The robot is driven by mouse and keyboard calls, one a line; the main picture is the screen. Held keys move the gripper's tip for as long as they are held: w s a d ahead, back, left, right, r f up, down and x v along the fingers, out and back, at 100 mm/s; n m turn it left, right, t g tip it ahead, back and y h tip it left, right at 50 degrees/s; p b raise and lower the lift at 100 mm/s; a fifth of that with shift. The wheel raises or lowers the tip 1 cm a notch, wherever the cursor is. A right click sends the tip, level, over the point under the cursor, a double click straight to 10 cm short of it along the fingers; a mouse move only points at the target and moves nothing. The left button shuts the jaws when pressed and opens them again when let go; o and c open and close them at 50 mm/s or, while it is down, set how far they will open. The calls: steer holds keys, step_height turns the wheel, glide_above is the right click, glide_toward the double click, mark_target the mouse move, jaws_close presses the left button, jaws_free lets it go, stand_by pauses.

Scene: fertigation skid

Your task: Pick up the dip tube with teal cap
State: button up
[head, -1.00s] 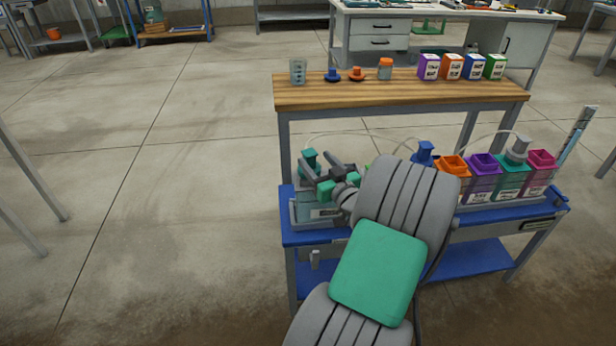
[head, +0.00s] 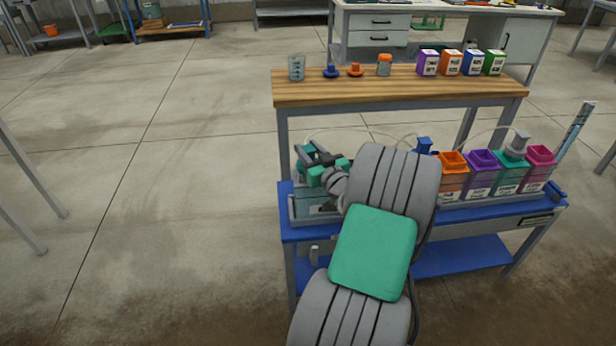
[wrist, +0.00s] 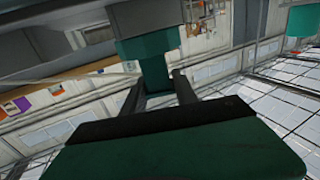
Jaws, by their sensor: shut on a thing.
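The dip tube's teal cap (head: 306,152) shows between my gripper's fingers in the head view, over the left end of the blue skid. In the wrist view the teal cap (wrist: 152,62) stands between the two fingertips. My gripper (wrist: 160,88) is shut on it. In the head view my gripper (head: 318,160) is above the left teal container (head: 313,203). The tube below the cap is hidden by my gripper and arm, so I cannot tell how far it sits in the container. A thin pale hose runs from the cap area to the right.
Open orange (head: 452,168), purple (head: 481,172), teal (head: 512,176) and magenta (head: 541,161) containers stand on the blue skid (head: 288,222). A blue cap (head: 424,146) is behind my arm. A wooden shelf (head: 400,88) carries a beaker, caps, a jar and small boxes.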

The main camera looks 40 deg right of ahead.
jaws_close()
stand_by(0.4)
